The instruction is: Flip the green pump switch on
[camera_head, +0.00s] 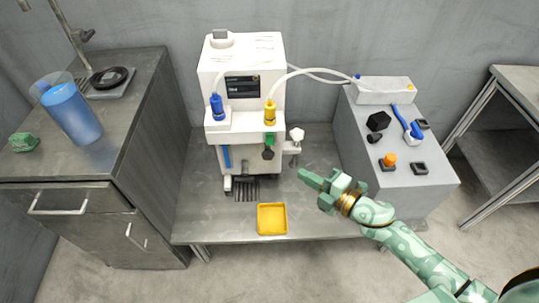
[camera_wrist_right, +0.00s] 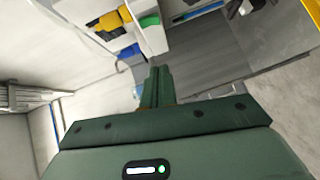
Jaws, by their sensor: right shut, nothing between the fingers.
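The white machine (camera_head: 240,70) stands on the grey bench. A small green part (camera_head: 269,139), which looks like the pump switch, is on its front below a yellow fitting (camera_head: 270,113). Whether it is on or off cannot be told. In the right wrist view a green part (camera_wrist_right: 150,20) shows near the top, beyond my fingers. My right gripper (camera_head: 303,175) is shut and empty, to the right of and lower in the picture than the green part, apart from it. It also shows in the wrist view (camera_wrist_right: 158,72). My left gripper is not in view.
A black knob (camera_head: 268,154) is just below the green part, with a white valve (camera_head: 297,134) to its right. A yellow tray (camera_head: 272,231) is at the bench's front. A grey cabinet (camera_head: 405,177) with buttons stands right. A blue cylinder (camera_head: 72,113) stands on the left counter.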

